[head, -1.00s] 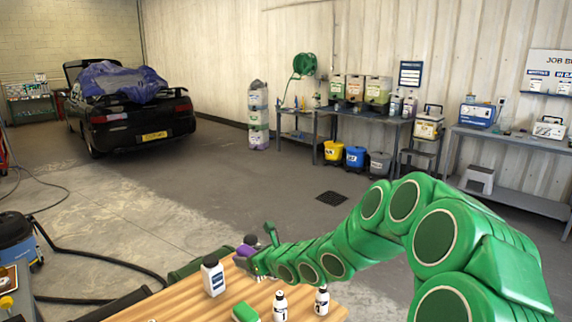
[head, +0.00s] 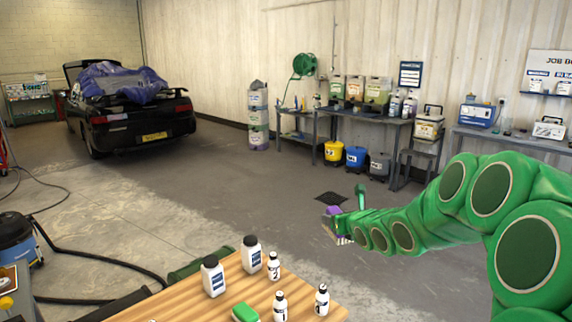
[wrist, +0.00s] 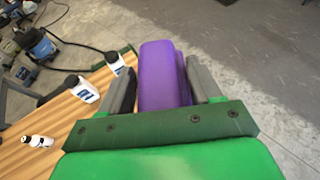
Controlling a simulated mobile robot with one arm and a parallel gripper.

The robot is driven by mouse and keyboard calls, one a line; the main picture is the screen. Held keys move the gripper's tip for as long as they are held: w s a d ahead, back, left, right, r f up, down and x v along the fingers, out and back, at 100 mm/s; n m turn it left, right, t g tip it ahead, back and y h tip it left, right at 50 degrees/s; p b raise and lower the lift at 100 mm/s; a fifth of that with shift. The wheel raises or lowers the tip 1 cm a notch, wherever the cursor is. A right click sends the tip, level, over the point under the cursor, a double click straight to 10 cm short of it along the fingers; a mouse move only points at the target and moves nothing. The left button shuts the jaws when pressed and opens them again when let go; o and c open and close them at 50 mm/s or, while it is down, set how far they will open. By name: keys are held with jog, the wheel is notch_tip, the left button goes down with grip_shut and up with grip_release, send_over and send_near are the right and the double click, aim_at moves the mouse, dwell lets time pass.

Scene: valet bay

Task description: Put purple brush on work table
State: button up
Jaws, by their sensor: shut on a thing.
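My gripper (head: 342,222) is shut on the purple brush (head: 333,211), with the pale bristles facing down. In the wrist view the purple brush (wrist: 162,75) sits between the two grey fingers. It is held in the air past the right edge of the wooden-topped table (head: 205,306), with floor behind it in the head view. In the wrist view the wooden table (wrist: 30,85) lies to the left of the brush. I cannot tell which surface is the work table.
White bottles with black caps (head: 213,276) and a green block (head: 245,312) stand on the wooden table. Along the back wall are a grey bench (head: 375,118) with containers and a grey bench at right (head: 520,142). Buckets (head: 355,157) stand below. Open floor lies between.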

dwell(0.8)
jog(key=w+a+r+n+g+y, duration=0.1)
jog(key=w+a+r+n+y, duration=0.15)
jog(key=w, duration=0.45)
jog(key=w+a+r+n+g+y, duration=0.2)
jog(key=w+a+r, duration=0.1)
jog(key=w, duration=0.5)
jog(key=w+a+f+n+g+y, duration=0.1)
jog(key=a+f+n+g+y, duration=0.35)
jog(key=a+n, duration=0.2)
jog(key=shift+s+a+f+n+g, duration=0.4)
jog(key=shift+s+f+n+g, duration=1.15)
jog(key=shift+f, duration=3.9)
jog(key=shift+s+a+f+n+g, duration=0.35)
jog(key=shift+s+f+n+g, duration=1.2)
jog(key=shift+f, duration=3.9)
jog(key=shift+s+a+f+n+g, duration=0.65)
jog(key=shift+s+f+g, duration=1.5)
jog(key=shift+f, duration=3.3)
jog(key=shift+w+d+f+n, duration=0.15)
jog(key=shift+d+f+n, duration=0.15)
jog(key=shift+f, duration=0.25)
jog(key=o, duration=1.3)
jog(key=shift+c, duration=0.2)
